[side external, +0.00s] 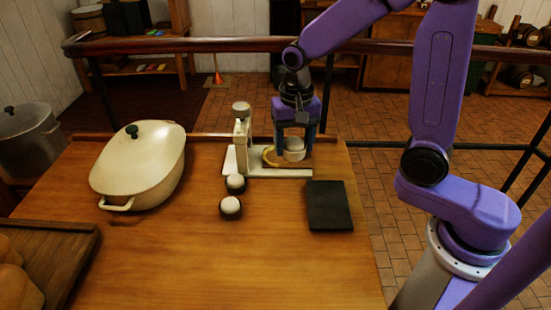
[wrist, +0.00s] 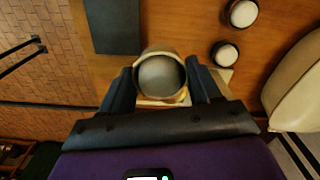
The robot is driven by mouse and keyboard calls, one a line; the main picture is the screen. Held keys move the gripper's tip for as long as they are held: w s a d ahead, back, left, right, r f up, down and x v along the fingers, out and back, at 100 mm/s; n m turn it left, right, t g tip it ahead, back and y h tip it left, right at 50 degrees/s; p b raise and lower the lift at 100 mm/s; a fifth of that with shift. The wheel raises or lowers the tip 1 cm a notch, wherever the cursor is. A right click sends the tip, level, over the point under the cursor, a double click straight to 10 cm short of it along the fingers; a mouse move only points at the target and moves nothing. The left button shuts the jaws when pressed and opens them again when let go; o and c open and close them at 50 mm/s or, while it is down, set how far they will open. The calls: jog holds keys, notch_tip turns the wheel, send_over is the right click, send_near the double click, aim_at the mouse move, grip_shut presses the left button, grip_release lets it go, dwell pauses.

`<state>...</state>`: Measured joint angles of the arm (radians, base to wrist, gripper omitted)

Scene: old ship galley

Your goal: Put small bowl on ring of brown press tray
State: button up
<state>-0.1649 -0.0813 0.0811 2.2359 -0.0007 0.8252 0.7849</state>
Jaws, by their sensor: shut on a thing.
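A small pale bowl (side external: 294,144) is between the fingers of my gripper (side external: 296,138) in the side view. In the wrist view, the fingers of my gripper (wrist: 160,72) close on opposite sides of the bowl (wrist: 160,73), its round opening facing the camera. The cream press (side external: 241,130) stands at the back of the table, with a flat pale base and a yellow-brown ring-like part (side external: 268,157) left of the bowl. The bowl is over the right part of the base. Whether its bottom touches anything is hidden.
Two dark round pots with white tops, one nearer (side external: 231,207) and one farther (side external: 236,183), stand in front of the press. A dark flat slab (side external: 329,205) lies to the right. A cream lidded casserole (side external: 140,165) stands left. The front middle of the table is clear.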

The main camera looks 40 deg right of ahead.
jog(key=d+m, duration=0.2)
jog(key=d, duration=0.5)
jog(key=shift+m, duration=0.4)
jog(key=w+f, duration=0.3)
jog(key=w, duration=0.1)
jog(key=w+f, duration=0.3)
jog(key=w, duration=0.1)
jog(key=w+f, duration=0.3)
jog(key=w, duration=0.1)
jog(key=shift+w+d, duration=0.25)
jog(key=shift+w, duration=0.1)
jog(key=shift+w+f, duration=0.2)
jog(key=shift+f, duration=1.5)
